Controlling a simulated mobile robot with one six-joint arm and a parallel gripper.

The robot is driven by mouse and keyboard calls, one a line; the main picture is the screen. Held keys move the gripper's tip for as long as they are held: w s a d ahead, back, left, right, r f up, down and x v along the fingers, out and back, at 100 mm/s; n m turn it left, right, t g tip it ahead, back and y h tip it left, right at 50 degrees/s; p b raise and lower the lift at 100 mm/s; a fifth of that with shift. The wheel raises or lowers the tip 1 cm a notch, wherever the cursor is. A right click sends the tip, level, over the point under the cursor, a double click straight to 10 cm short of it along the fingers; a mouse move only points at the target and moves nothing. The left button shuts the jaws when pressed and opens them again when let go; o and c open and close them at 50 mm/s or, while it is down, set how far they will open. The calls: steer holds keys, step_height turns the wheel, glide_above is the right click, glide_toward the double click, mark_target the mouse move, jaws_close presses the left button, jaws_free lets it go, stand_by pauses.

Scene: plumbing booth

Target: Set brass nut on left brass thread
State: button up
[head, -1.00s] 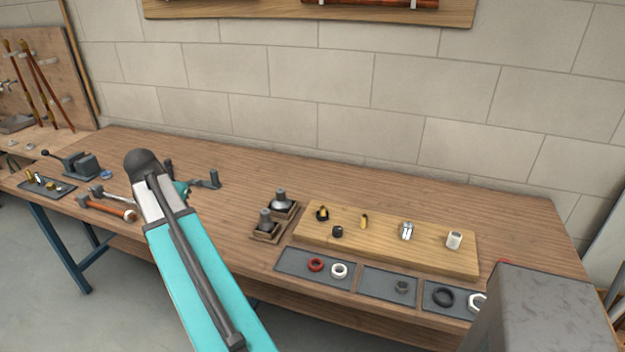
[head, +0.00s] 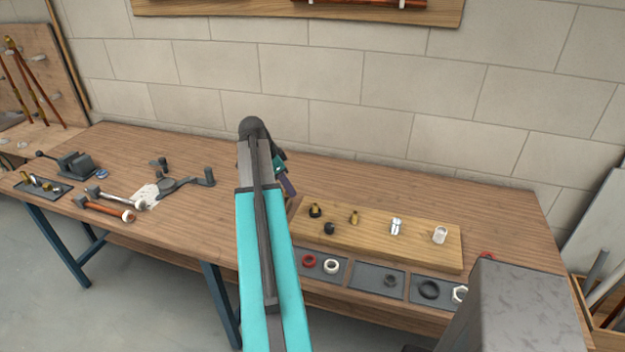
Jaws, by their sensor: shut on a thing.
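Two small brass pieces stand upright on the wooden board. Small brass parts (head: 47,184) lie in the dark tray at the far left, too small to tell apart.
The board (head: 390,250) also carries a black cap (head: 329,228), a silver fitting (head: 396,226) and a white fitting (head: 440,235). Dark trays (head: 376,279) with rings lie in front. A vise (head: 75,163) and wrenches (head: 125,197) lie left. The bench behind the board is clear.

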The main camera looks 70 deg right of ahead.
mark_target(315, 205)
steer(key=s+d+m, duration=0.1)
steer(key=s, duration=0.1)
steer(key=s+d+m, duration=0.1)
steer(key=s, duration=0.2)
steer(key=s+d+p, duration=0.1)
steer(key=s, duration=0.1)
steer(key=shift+s+d+r+m+g+y, duration=0.25)
steer(key=shift+s+m+g+y, duration=0.05)
steer(key=shift+s+m+y, duration=0.1)
steer(key=shift+f, duration=0.35)
steer(key=shift+f+b, duration=1.75)
steer(key=shift+f, duration=1.35)
steer(key=shift+w+f+m, duration=0.1)
steer(key=shift+m, duration=0.2)
steer(key=shift+f+m+g+y+b, duration=0.1)
steer(key=shift+m+g+y+b, duration=0.45)
steer(key=shift+m, duration=0.95)
steer(key=shift+m+y, duration=0.55)
steer(key=shift+m, duration=0.45)
